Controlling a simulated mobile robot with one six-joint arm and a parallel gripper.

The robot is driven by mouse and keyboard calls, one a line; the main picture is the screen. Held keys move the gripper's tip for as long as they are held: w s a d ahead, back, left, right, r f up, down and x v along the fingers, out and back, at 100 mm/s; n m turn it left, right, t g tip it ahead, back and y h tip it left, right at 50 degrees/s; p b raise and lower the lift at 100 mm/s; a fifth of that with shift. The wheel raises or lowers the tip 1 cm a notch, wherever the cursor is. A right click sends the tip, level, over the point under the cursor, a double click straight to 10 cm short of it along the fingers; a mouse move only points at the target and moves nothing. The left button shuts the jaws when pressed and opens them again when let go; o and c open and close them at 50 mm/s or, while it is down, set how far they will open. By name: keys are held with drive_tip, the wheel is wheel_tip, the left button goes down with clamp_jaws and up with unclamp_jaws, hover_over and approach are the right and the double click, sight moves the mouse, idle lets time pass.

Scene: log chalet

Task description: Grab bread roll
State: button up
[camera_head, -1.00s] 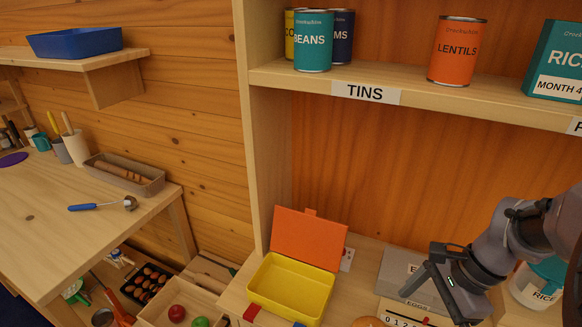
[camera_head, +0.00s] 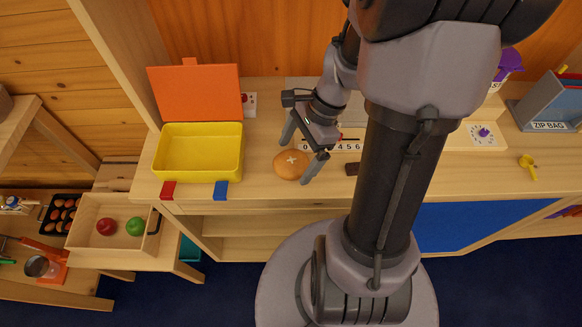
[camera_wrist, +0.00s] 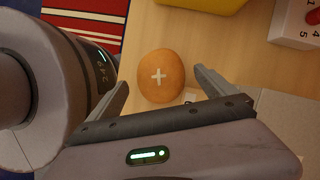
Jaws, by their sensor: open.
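The bread roll (camera_head: 291,164) is round and golden brown with a pale cross on top. It sits on the wooden counter, right of the yellow box. My gripper (camera_head: 300,158) is open, with its two fingers pointing down on either side of the roll in the head view. In the wrist view the roll (camera_wrist: 161,76) shows whole, just beyond and between the open fingertips (camera_wrist: 162,88). I cannot tell whether the fingers touch it. Nothing is held.
The yellow box (camera_head: 198,152) with its raised orange lid (camera_head: 195,93) stands left of the roll. The counter's front edge is close to the roll.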

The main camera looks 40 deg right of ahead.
drive_tip(key=shift+x, duration=1.05)
drive_tip(key=shift+r, duration=0.1)
drive_tip(key=c, duration=1.4)
drive_tip(key=shift+w+r, duration=0.1)
drive_tip(key=shift+c, duration=0.2)
